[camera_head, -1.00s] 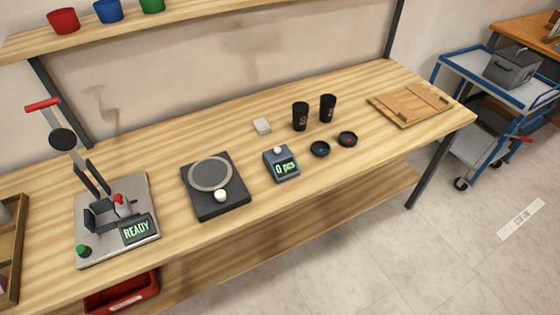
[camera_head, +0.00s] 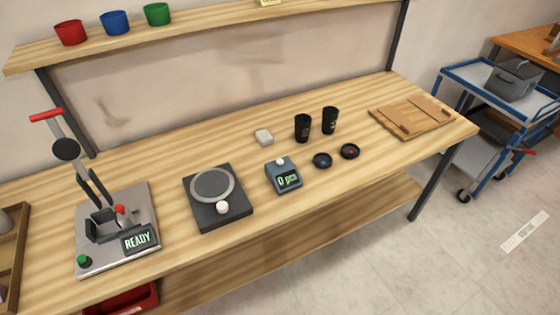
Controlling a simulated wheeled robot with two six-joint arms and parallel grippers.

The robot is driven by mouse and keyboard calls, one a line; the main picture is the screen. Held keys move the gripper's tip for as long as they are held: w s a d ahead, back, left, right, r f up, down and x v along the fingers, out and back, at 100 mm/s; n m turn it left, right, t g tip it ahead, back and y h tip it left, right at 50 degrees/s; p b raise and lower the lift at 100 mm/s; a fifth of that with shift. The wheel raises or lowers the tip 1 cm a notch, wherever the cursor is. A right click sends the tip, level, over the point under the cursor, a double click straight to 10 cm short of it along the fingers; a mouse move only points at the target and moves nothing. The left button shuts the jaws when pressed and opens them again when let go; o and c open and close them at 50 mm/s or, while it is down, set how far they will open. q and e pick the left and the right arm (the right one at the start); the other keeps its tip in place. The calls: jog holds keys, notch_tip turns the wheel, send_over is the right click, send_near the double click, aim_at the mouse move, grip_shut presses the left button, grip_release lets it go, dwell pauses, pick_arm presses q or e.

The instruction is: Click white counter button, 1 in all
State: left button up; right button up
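The counter (camera_head: 283,179) is a small blue-grey box on the wooden workbench, right of the black turntable device. Its display reads "0 pcs". A white round button (camera_head: 280,161) sits on its top at the back. Nothing touches it. Neither of my grippers is in view.
Left of the counter is the black turntable device (camera_head: 217,212) with a white knob, then the press (camera_head: 117,240) reading "READY". The bench front is clear.

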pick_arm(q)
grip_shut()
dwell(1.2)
